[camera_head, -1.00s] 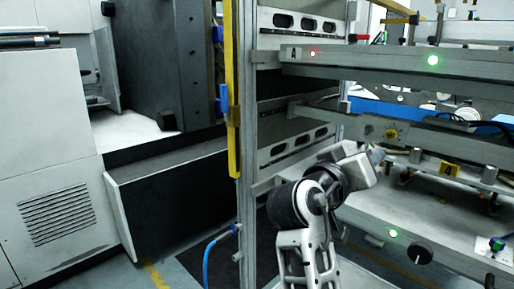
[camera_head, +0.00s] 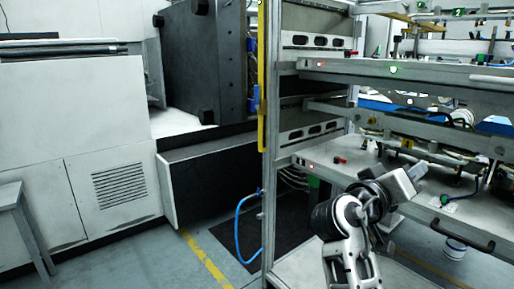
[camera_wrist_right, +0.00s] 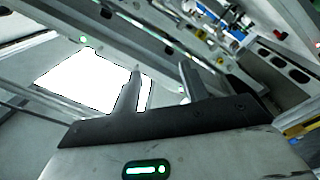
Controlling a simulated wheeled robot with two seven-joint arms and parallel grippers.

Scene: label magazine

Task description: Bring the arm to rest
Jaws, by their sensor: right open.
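My right arm reaches up from the bottom of the head view, in front of the metal rack. The right gripper (camera_head: 416,172) is small there and seen from behind, beside the rack's lower shelf. In the right wrist view, the two dark fingers of the right gripper (camera_wrist_right: 160,70) stand apart with nothing between them. I cannot tell from the head view whether the gripper touches the rack. My left gripper is not in view.
The metal rack (camera_head: 440,72) with several shelves fills the right side. A grey machine cabinet (camera_head: 75,120) stands at the left, with a small table (camera_head: 12,190) before it. A blue hose (camera_head: 238,225) hangs near the rack's post. The floor (camera_head: 150,262) at front left is clear.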

